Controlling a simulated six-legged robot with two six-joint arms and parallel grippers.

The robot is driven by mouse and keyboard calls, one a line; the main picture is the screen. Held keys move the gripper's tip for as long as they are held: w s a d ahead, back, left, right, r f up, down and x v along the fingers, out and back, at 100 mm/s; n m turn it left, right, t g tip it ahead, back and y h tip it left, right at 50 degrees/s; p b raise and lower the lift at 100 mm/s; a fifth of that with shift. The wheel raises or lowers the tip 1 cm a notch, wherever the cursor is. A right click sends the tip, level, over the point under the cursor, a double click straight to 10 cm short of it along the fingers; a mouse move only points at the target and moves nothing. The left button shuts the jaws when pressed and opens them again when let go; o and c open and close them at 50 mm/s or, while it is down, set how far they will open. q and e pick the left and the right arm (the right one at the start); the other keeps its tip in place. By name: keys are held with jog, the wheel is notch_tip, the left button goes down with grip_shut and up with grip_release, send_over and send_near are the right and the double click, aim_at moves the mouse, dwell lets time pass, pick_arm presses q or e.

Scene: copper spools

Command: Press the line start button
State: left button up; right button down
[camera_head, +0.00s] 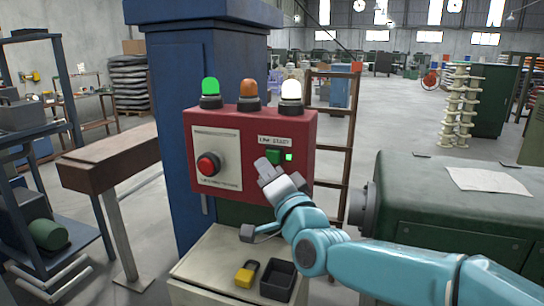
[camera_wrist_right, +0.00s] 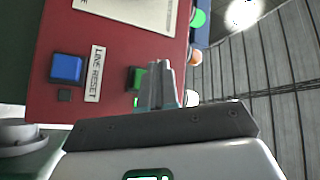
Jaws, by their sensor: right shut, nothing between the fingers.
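A red control box (camera_head: 250,122) is mounted on a blue column. Its green line start button (camera_head: 273,157) sits under a white label, with a small lit green indicator (camera_head: 289,157) to its right. My right gripper (camera_head: 265,167) is shut and empty, its fingertips in front of the panel at the button's lower left. In the right wrist view the shut fingers (camera_wrist_right: 160,84) overlap part of the green button (camera_wrist_right: 135,79). I cannot tell whether they touch it. My left gripper is not in view.
A red mushroom button (camera_head: 208,165) is on the box's left. A blue button (camera_wrist_right: 66,68) labelled line reset shows in the wrist view. Green, orange and lit white lamps (camera_head: 291,92) top the box. Below, a ledge holds a yellow padlock (camera_head: 246,274) and black tray (camera_head: 278,281).

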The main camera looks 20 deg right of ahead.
aim_at(273, 156)
jog(key=shift+w+d+f, duration=0.1)
jog(key=shift+w+d, duration=0.4)
jog(key=shift+w, duration=0.25)
jog(key=shift+w+f+b, duration=0.1)
jog(key=shift+b, duration=0.2)
dwell(1.3)
jog(key=shift+w+d, duration=0.2)
jog(key=shift+w, duration=0.1)
